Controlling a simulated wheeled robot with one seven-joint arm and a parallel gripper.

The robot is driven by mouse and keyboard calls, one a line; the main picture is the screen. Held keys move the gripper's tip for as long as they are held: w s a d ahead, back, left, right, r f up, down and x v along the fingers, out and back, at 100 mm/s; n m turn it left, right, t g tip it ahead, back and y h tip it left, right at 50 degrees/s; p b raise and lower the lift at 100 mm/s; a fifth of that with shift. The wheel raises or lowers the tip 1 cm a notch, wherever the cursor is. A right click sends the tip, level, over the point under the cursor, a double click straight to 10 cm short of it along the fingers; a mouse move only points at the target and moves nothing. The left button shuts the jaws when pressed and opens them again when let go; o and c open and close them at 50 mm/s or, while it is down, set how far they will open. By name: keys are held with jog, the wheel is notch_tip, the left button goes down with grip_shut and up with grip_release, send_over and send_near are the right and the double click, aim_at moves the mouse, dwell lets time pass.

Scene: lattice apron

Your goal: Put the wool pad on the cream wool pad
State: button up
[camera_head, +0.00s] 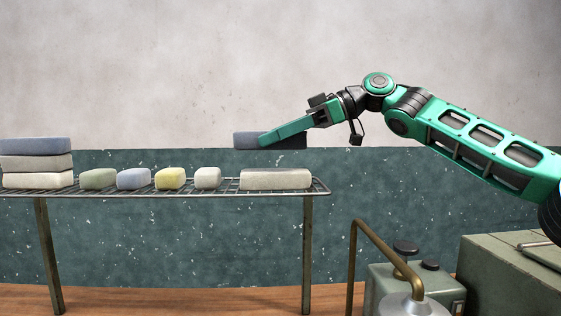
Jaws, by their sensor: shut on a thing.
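My gripper (270,138) is shut on a dark slate-grey wool pad (246,141) and holds it level in the air above the right end of the wire rack. A green finger crosses the front of the pad and hides part of it. Below, apart from it by a clear gap, a flat greyish-cream pad (275,180) lies on the rack, and its top is bare. This looks like the cream wool pad, though another cream pad (38,181) is at the bottom of a stack at the left.
The wire rack (225,192) also bears the left stack, with a grey pad (36,163) and a blue pad (35,146) on top. Small green (98,179), blue (133,179), yellow (170,178) and off-white (207,178) blocks stand between. A bent brass pipe (354,260) rises at the lower right.

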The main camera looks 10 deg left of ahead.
aim_at(277, 170)
jog(key=shift+w+d+f, duration=0.35)
jog(key=shift+w+f, duration=0.05)
jog(key=shift+w, duration=0.05)
jog(key=shift+f, duration=1.95)
jog(key=o, duration=1)
jog(key=v, duration=1.2)
jog(key=shift+r, duration=0.1)
